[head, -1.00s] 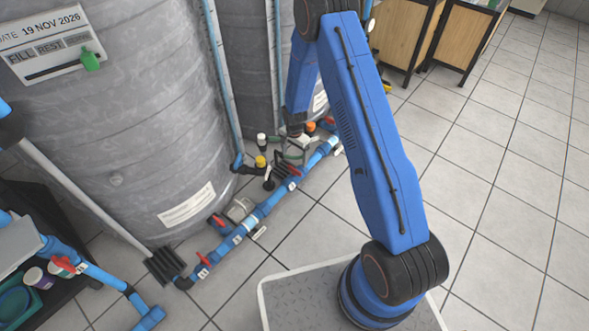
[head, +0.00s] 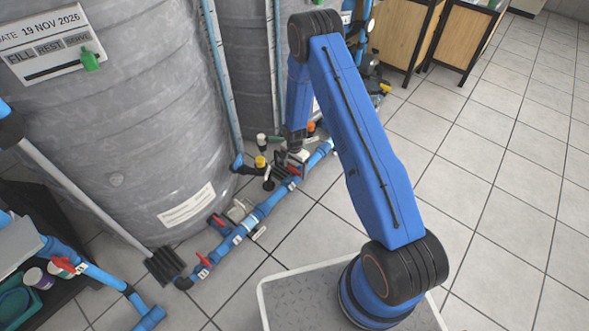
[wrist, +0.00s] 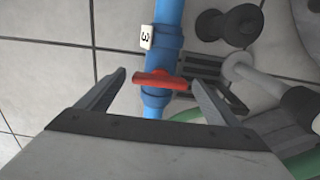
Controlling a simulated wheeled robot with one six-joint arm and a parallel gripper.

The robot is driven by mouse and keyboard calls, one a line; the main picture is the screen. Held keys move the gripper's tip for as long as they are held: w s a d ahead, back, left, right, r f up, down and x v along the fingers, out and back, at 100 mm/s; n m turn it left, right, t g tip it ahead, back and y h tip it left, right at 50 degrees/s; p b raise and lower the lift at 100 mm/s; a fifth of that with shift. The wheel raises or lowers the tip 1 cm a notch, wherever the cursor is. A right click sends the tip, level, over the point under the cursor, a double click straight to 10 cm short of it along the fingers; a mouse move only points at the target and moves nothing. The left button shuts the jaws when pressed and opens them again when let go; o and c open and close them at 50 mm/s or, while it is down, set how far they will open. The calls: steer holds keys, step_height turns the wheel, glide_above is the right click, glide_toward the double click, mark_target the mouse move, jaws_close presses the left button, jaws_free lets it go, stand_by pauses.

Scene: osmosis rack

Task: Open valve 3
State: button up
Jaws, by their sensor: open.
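Valve 3 shows in the wrist view as a red handle (wrist: 160,81) lying across the blue pipe (wrist: 168,14), beside a white tag (wrist: 147,37) marked 3. My gripper (wrist: 157,77) is open, with one finger on each side of the handle. I cannot tell exactly how far above the handle the fingers are. In the head view my gripper is low over the pipe, near the valve's tag (head: 292,186), and partly hides the valve.
Other red-handled valves, including one nearer (head: 203,258), sit on the same floor pipe. Large grey tanks (head: 110,130) stand behind it. In the wrist view a dark round fitting (wrist: 228,28) and a pale rod (wrist: 255,75) lie close on the right. The tiled floor at right (head: 480,230) is clear.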

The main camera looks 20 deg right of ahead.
steer(key=c, duration=1)
steer(key=shift+c, duration=0.2)
steer(key=shift+n, duration=0.4)
steer(key=n, duration=0.8)
steer(key=shift+n, duration=0.3)
steer(key=n, duration=0.8)
steer(key=shift+n, duration=0.4)
